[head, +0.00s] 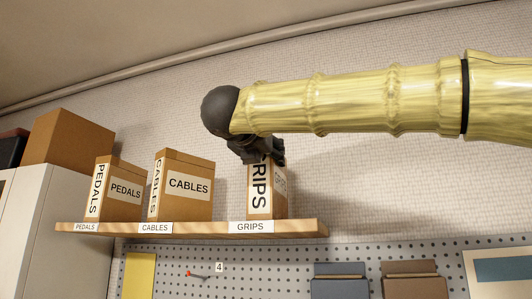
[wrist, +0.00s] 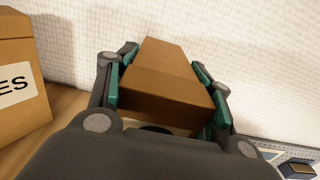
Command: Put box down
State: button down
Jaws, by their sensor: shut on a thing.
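The cardboard box labelled GRIPS (head: 259,198) is at the right part of the wooden shelf (head: 304,229), above the GRIPS label (head: 250,226). It looks upright, and its base appears at the shelf surface; I cannot tell for sure whether it bears on it. My gripper (head: 262,157) reaches down from above and is shut on the box's upper part, hiding its top in the head view. In the wrist view the box (wrist: 165,80) sits between the green finger pads of my gripper (wrist: 163,98).
The CABLES box (head: 186,187) stands left of it, with a gap, and shows at the left of the wrist view (wrist: 18,85). The PEDALS box (head: 122,190) stands further left. The patterned wall (head: 390,170) is behind. The shelf ends just right of the GRIPS box.

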jog(key=shift+f, duration=0.2)
jog(key=c, duration=0.6)
grip_release()
jog(key=shift+a, duration=0.1)
jog(key=shift+o, duration=0.2)
jog(key=shift+r, duration=0.2)
jog(key=shift+s+f+b, duration=0.2)
jog(key=shift+s+b, duration=0.05)
jog(key=shift+b, duration=0.05)
jog(key=b+v, duration=0.4)
jog(key=v, duration=0.7)
jog(key=shift+s, duration=0.15)
jog(key=shift+a+r, duration=0.1)
jog(key=shift+r, duration=0.05)
